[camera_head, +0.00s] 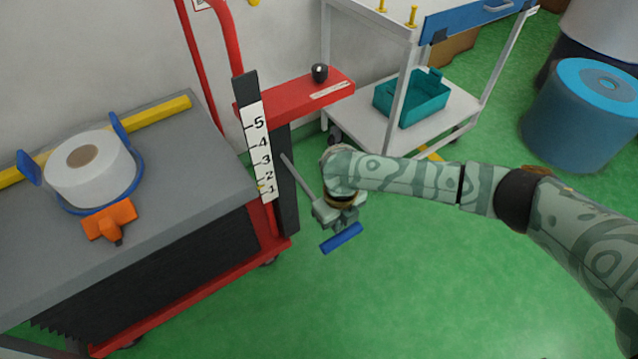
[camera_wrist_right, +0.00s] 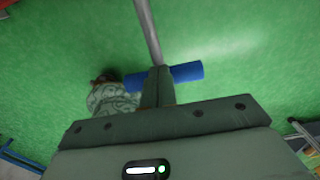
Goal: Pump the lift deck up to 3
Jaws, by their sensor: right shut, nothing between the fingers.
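The lift deck (camera_head: 170,110) is a grey platform over black bellows (camera_head: 170,270) on a red wheeled frame. Beside it stands a white scale (camera_head: 256,150) numbered 1 to 5; a small yellow mark shows at its left edge between 1 and 2. A grey pump lever (camera_head: 298,177) slopes down from the post to a blue crossbar handle (camera_head: 342,238). My right gripper (camera_head: 340,222) is shut and empty, right at the handle. In the right wrist view, the closed fingers (camera_wrist_right: 158,88) overlap the blue handle (camera_wrist_right: 187,72); I cannot tell whether they touch. My left gripper is out of view.
On the deck sit a white roll (camera_head: 90,170) in a blue holder, an orange clamp (camera_head: 108,219) and a yellow bar (camera_head: 160,120). A red bracket (camera_head: 295,95) carries a black knob (camera_head: 319,72). A white cart with a teal bin (camera_head: 412,100) stands behind. Green floor at front is clear.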

